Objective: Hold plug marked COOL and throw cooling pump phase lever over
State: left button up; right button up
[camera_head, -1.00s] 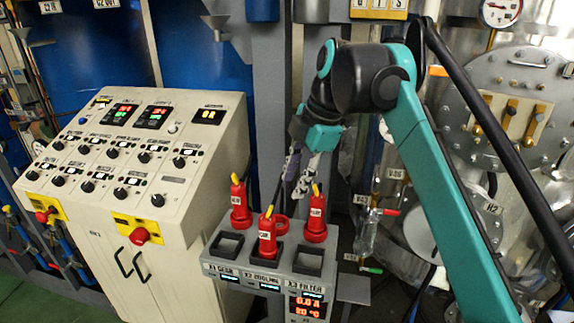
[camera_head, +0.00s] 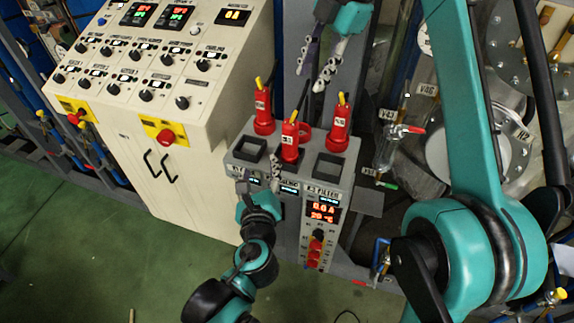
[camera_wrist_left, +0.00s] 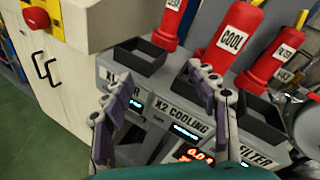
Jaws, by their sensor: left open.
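The red plug marked COOL (camera_wrist_left: 232,38) stands in the middle of the grey socket stand (camera_head: 262,178), behind the X2 COOLING label (camera_wrist_left: 180,116); in the head view it is the middle red plug (camera_head: 289,141). My left gripper (camera_head: 258,172) is open and empty at the stand's front edge, below and in front of that plug. Its two spread fingers (camera_wrist_left: 150,97) show in the left wrist view, apart from the plug. My right gripper (camera_head: 316,66) hangs above and behind the plugs, fingers apart and empty. I cannot make out which part is the phase lever.
Two other red plugs (camera_head: 264,112) (camera_head: 339,125) flank the middle one, with square black-rimmed openings (camera_head: 249,148) in front. Red fittings (camera_head: 315,250) sit on the stand's front. A control cabinet (camera_head: 150,125) stands left. Green floor (camera_head: 110,255) is clear in front.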

aim_at(289, 150)
pick_arm(q)
jog(key=d+m, duration=0.2)
jog(key=d+r+m+t+h, duration=0.1)
jog(key=d+m, duration=0.1)
jog(key=d+r+m+h, duration=0.1)
jog(key=d+m, duration=0.1)
jog(key=m, duration=0.1)
jog(key=shift+s+r+t, duration=0.1)
jog(key=shift+s+t, duration=0.2)
jog(key=shift+w+d+r+m+h, duration=0.1)
jog(key=shift+d+m+h, duration=0.2)
jog(key=shift+h, duration=0.1)
jog(key=w, duration=0.7)
jog(key=shift+w+d, duration=0.2)
jog(key=shift+d, duration=0.1)
